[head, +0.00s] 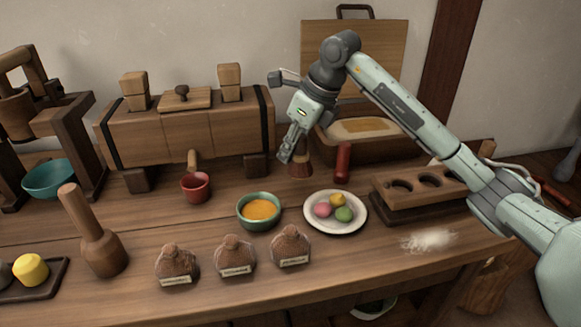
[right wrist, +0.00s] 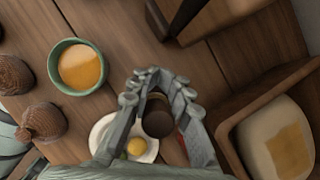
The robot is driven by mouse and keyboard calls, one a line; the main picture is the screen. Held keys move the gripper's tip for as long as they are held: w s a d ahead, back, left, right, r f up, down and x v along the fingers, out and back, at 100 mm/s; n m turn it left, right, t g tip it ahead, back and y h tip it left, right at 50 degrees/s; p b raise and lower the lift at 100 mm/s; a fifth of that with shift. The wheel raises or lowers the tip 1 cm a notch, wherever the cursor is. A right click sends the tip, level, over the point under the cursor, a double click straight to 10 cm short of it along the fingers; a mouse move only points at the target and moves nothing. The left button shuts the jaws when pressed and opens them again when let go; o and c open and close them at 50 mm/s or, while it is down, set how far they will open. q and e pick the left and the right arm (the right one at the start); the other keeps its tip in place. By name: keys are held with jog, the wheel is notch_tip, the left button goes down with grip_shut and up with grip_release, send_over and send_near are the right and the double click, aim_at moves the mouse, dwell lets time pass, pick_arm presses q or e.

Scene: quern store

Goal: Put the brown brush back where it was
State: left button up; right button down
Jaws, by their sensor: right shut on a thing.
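My right gripper (head: 291,150) comes in from the right and points down over the back of the table. It is shut on the brown brush (head: 301,168), whose reddish-brown lower end shows below the fingers. In the right wrist view the brush's round dark end (right wrist: 157,122) sits between the two fingers. The brush is behind the white plate (head: 359,224), close to the table; I cannot tell whether it touches. A wooden rack (head: 386,196) with round holes stands to the right. My left gripper is not in view.
A red cylinder (head: 343,160) stands just right of the brush, before a wooden box (head: 392,150). A teal bowl of orange powder (head: 259,212) and a red cup (head: 195,187) are to the left. White powder (head: 428,240) lies before the rack.

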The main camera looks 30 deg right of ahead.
aim_at(291, 166)
jog(key=shift+w+d+f, duration=0.1)
jog(key=shift+d+f, duration=0.1)
jog(key=shift+f, duration=1.95)
jog(key=shift+f, duration=0.2)
jog(key=c, duration=1.4)
grip_release()
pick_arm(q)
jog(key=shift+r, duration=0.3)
pick_arm(e)
jog(key=shift+r, duration=0.1)
jog(key=shift+r, duration=0.2)
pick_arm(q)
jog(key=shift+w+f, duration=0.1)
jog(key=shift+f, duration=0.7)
pick_arm(e)
jog(key=v, duration=1.1)
jog(key=shift+d+r, duration=0.2)
jog(key=shift+r, duration=0.15)
